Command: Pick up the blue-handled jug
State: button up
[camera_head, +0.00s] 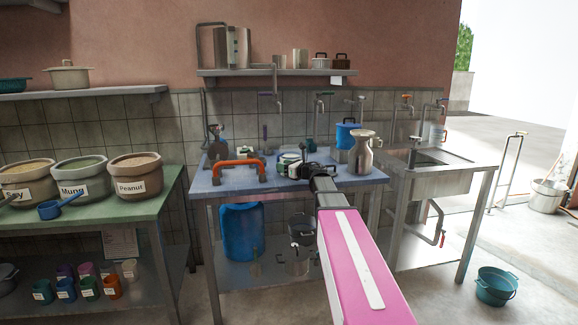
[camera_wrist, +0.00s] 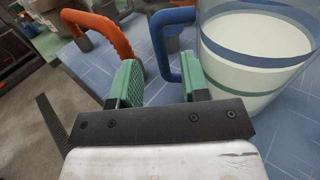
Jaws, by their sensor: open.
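The blue-handled jug (camera_wrist: 262,62) stands upright at the right of the wrist view, pale-walled with a blue rim band and a greenish line lower down. Its blue handle (camera_wrist: 158,42) sticks out to the left. My gripper (camera_wrist: 160,74) is open, with green finger pads. The handle shows in the gap between the fingers, slightly beyond the tips; contact cannot be told. The right finger overlaps the jug's handle side. In the head view my gripper (camera_head: 300,170) is over the blue table (camera_head: 225,182); I cannot clearly pick out the jug there.
An orange arched handle (camera_head: 237,163) stands left of my gripper; it also shows in the wrist view (camera_wrist: 98,28). A blue container (camera_head: 347,136) and a metal vessel (camera_head: 361,155) stand to the right. A sink (camera_head: 430,160) lies further right, and a shelf (camera_head: 275,73) hangs above.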

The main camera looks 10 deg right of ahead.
jog(key=x, duration=0.3)
jog(key=shift+w+a, duration=0.2)
jog(key=shift+w, duration=0.15)
jog(key=shift+c, duration=0.2)
grip_shut()
jog(key=shift+r, duration=0.1)
jog(key=shift+r, duration=0.45)
notch_tip(320, 180, up, 3)
jog(key=shift+r, duration=0.15)
jog(key=s+a+r, duration=0.6)
jog(key=s+a, duration=0.1)
jog(key=s, duration=0.2)
jog(key=shift+r, duration=0.4)
